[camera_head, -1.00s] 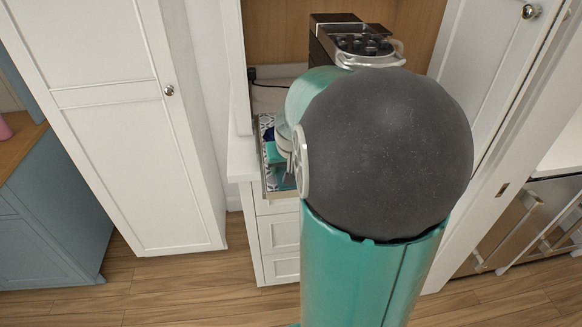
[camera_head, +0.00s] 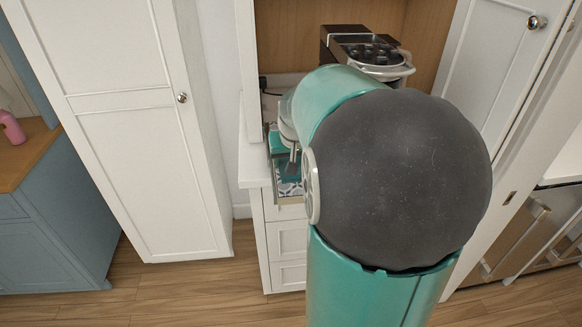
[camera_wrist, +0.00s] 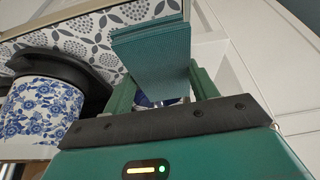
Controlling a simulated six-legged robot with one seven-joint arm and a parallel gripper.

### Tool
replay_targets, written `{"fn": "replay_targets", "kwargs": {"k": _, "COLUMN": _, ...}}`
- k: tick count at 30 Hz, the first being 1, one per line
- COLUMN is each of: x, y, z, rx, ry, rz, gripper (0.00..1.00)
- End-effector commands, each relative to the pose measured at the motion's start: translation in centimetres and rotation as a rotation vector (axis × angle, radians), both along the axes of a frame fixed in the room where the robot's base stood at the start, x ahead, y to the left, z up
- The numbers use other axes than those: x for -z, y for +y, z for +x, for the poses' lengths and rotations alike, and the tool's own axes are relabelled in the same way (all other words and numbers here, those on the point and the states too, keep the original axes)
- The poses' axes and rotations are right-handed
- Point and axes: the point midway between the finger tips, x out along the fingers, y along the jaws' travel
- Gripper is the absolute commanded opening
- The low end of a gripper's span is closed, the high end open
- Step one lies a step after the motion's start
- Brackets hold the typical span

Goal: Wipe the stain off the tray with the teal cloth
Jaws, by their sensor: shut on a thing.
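The folded teal cloth (camera_wrist: 152,52) sticks out from between the green fingers of my gripper (camera_wrist: 162,88), which is shut on it. In the wrist view the cloth is over the tray (camera_wrist: 98,38), which has a grey-blue and white pattern. I cannot tell whether the cloth touches the tray. In the head view the tray's near end (camera_head: 288,189) shows on the counter, with my gripper (camera_head: 292,160) above it. My arm hides much of the tray. I cannot make out the stain in either view.
A coffee machine (camera_head: 365,50) stands behind my arm. White cabinet doors (camera_head: 130,130) flank the nook; open floor (camera_head: 190,290) lies in front.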

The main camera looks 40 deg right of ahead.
Motion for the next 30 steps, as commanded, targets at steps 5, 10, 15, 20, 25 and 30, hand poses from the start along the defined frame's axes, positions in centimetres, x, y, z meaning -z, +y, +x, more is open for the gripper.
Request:
{"fn": "replay_targets", "kwargs": {"k": 5, "x": -1.7, "y": 0.1, "z": 0.4, "rx": -0.002, "ry": -0.002, "rz": -0.001, "gripper": 0.37}}
{"fn": "replay_targets", "kwargs": {"k": 10, "x": -3.0, "y": 0.2, "z": 0.6, "rx": -0.002, "ry": -0.002, "rz": -0.001, "gripper": 0.37}}
{"fn": "replay_targets", "kwargs": {"k": 15, "x": -3.4, "y": 0.3, "z": 0.6, "rx": -0.004, "ry": 0.000, "rz": 0.001, "gripper": 0.37}}
{"fn": "replay_targets", "kwargs": {"k": 20, "x": -3.4, "y": 0.3, "z": 0.6, "rx": -0.004, "ry": 0.000, "rz": 0.001, "gripper": 0.37}}
{"fn": "replay_targets", "kwargs": {"k": 25, "x": -3.3, "y": 0.3, "z": 0.7, "rx": -0.004, "ry": 0.000, "rz": 0.001, "gripper": 0.37}}
{"fn": "replay_targets", "kwargs": {"k": 30, "x": -3.3, "y": 0.3, "z": 0.6, "rx": -0.004, "ry": 0.000, "rz": 0.001, "gripper": 0.37}}
